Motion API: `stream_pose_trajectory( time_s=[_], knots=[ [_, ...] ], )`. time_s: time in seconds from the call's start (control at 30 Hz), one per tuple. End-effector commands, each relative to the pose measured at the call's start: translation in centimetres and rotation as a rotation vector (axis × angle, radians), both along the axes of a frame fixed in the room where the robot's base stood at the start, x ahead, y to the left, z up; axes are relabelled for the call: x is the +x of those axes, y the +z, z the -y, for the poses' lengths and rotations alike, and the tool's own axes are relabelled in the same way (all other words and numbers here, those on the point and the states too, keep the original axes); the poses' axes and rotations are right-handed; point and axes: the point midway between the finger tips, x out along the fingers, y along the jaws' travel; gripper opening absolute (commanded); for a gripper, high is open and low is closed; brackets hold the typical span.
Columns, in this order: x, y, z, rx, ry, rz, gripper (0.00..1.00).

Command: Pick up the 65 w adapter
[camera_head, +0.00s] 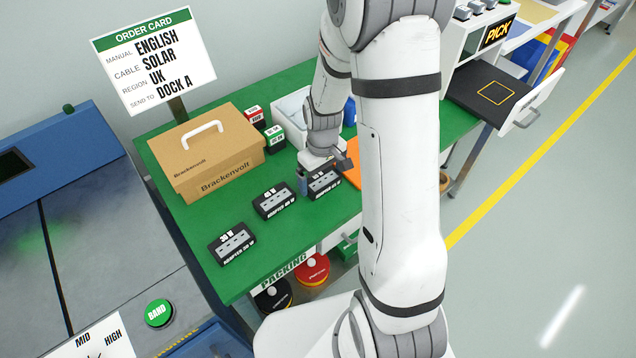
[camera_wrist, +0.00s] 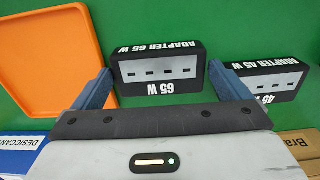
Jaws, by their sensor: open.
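The 65 W adapter (camera_head: 323,184) is a black block with a grey face and white lettering, lying on the green table at the right end of a row of adapters. It also shows in the wrist view (camera_wrist: 160,70). My gripper (camera_wrist: 160,72) is open, with one blue finger at each side of the adapter. The fingertips are close to its ends, with no clear contact. How far they reach down beside it I cannot tell. In the head view my gripper (camera_head: 318,168) is just behind the adapter, partly hidden by my arm.
The 45 W adapter (camera_wrist: 268,80) lies close to the right finger. Another adapter (camera_head: 232,244) lies further left. An orange tray (camera_wrist: 50,55) is on the other side. A Brackenvolt carton (camera_head: 212,158), small red and green boxes and a white bin (camera_head: 287,108) stand behind.

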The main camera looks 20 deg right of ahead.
Motion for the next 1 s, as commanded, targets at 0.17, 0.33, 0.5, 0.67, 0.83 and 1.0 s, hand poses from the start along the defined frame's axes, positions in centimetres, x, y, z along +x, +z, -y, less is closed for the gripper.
stream_pose_trajectory(
  time_s=[0.17, 0.33, 0.5, 0.67, 0.83, 1.0],
  knots=[
    [-0.03, -1.45, 0.01, 0.000, -0.001, -0.001, 0.96],
    [0.00, -1.45, 0.03, 0.000, -0.001, 0.001, 0.96],
    [0.01, -1.44, 0.04, 0.000, -0.001, 0.001, 0.86],
    [0.00, -1.43, 0.06, 0.000, -0.002, 0.001, 0.73],
    [0.03, -1.40, 0.07, 0.000, -0.002, 0.001, 0.62],
    [0.04, -1.32, 0.09, -0.001, -0.002, 0.001, 0.62]
  ],
)
